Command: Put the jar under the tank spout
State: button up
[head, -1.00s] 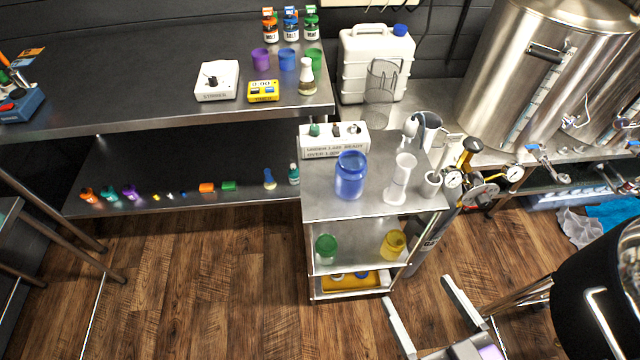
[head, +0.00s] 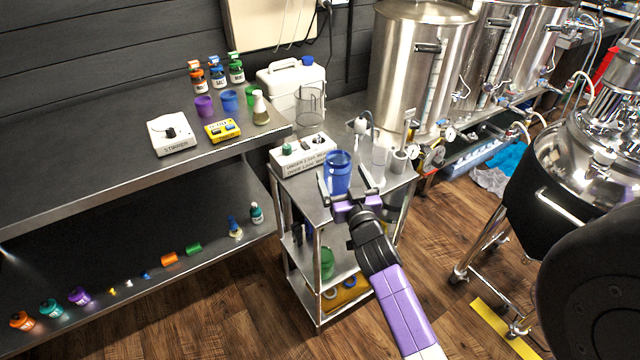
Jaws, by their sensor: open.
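A blue jar (head: 337,160) stands upright on the top shelf of the steel cart, near its middle. My gripper (head: 341,174) comes in from the lower right. It is open, with one finger to each side of the jar's lower part. I cannot tell whether either finger touches the jar. A large steel tank (head: 412,70) stands on the bench behind and right of the cart. A small valve or spout (head: 447,133) shows low at its right side, partly crowded by gauges. Further steel tanks (head: 493,60) stand to its right.
A green jar (head: 327,264) sits on a lower shelf. A round steel vessel (head: 590,150) stands at right. Wooden floor lies between.

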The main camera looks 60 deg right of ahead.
aim_at(334, 160)
jog(key=shift+x, duration=0.95)
jog(key=shift+f+p+x, duration=0.15)
jog(key=shift+p+x, duration=0.3)
jog(key=shift+x, duration=0.95)
jog(key=shift+f+p+x, duration=0.1)
jog(key=shift+p+x, duration=0.3)
jog(key=shift+x, duration=1)
